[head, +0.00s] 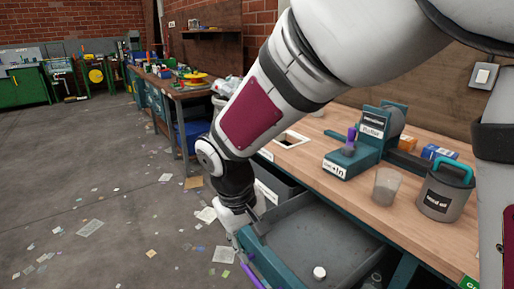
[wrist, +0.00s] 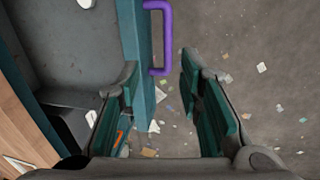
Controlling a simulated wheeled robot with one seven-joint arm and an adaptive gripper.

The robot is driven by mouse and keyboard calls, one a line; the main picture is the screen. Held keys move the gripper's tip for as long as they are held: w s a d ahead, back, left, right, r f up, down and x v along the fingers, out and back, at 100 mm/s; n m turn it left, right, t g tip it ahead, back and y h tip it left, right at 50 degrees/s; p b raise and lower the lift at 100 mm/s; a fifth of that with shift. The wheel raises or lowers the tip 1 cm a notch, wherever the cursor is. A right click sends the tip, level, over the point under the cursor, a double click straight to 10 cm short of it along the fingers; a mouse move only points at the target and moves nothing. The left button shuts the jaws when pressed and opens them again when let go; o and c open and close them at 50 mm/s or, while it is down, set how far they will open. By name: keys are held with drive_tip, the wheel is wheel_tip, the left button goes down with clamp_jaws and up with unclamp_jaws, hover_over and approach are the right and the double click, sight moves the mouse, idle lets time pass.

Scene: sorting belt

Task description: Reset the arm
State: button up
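My arm reaches down over the front of the workbench. My gripper (head: 248,222) is beside the front corner of an open drawer (head: 300,240) and is partly hidden by my wrist. In the wrist view my gripper (wrist: 160,68) is open, its two teal-lined fingers wide apart with nothing held between them. The drawer's teal front with its purple handle (wrist: 166,40) shows beyond the fingertips, apart from them. In the head view the handle (head: 250,275) is at the bottom edge.
The drawer holds a small white round item (head: 319,272). On the benchtop (head: 340,195) stand a teal device (head: 365,145), a translucent cup (head: 386,186) and a grey canister (head: 445,192). Paper scraps litter the floor (head: 100,190), which is otherwise open at left.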

drive_tip(key=s+d+r+m, duration=0.2)
drive_tip(key=s+d+r, duration=0.2)
drive_tip(key=d+r, duration=0.45)
drive_tip(key=s+d+r+m+y, duration=0.1)
drive_tip(key=s+d+m, duration=0.2)
drive_tip(key=s+d, duration=0.55)
drive_tip(key=s+d+r+m+y, duration=0.15)
drive_tip(key=s+d, duration=0.35)
drive_tip(key=s, duration=0.7)
wheel_tip(320, 180, up, 20)
drive_tip(key=t+p, duration=0.3)
drive_tip(key=p, duration=1.5)
drive_tip(key=shift+s+a+r+h+p, duration=0.15)
drive_tip(key=shift+s+a+h+p, duration=0.1)
drive_tip(key=shift+h+p, duration=0.1)
